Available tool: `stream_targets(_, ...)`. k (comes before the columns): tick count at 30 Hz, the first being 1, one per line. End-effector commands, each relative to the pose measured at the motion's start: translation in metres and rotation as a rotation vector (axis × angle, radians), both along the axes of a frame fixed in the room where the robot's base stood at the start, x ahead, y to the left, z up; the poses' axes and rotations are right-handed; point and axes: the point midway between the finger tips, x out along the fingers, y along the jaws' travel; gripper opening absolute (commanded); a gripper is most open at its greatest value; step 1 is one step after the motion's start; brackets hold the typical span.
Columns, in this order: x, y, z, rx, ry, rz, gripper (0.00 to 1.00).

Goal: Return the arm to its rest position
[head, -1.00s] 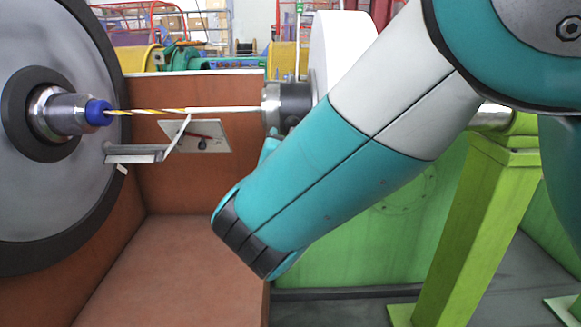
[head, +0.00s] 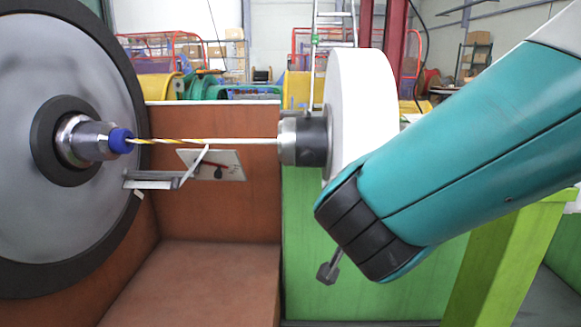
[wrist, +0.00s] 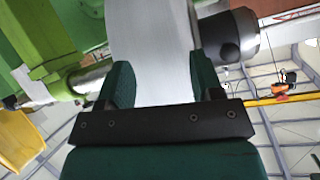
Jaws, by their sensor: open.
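My arm's teal link (head: 460,150) crosses the right half of the head view, ending in a dark ribbed joint in front of the white disc's lower part. My gripper (wrist: 162,80) shows in the wrist view as two teal fingers standing apart on a black bar. It is open and holds nothing that I can see. The white disc (wrist: 152,40) fills the gap between the fingers from behind; I cannot tell how far away it is. In the head view the gripper's fingers are not clearly visible.
The white disc (head: 362,110) and its dark hub (head: 305,138) stand left of my arm. A yellow-and-white strand (head: 205,141) runs from the hub to a blue tip (head: 120,140) on the large grey wheel (head: 50,215). A green post (head: 500,260) stands at lower right.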

Motion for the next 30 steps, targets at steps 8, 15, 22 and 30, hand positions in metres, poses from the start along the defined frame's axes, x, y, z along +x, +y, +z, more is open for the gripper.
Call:
stream_targets(8, -0.103, -0.048, 0.013, -0.004, 0.666, 0.341, 0.6)
stream_targets(15, -0.206, -0.042, 0.052, -0.037, 0.883, 0.874, 0.6)
stream_targets(22, -0.238, -0.039, 0.063, -0.066, 0.905, 1.062, 0.6)
stream_targets(30, -0.238, -0.038, 0.063, -0.066, 0.905, 1.063, 0.6)
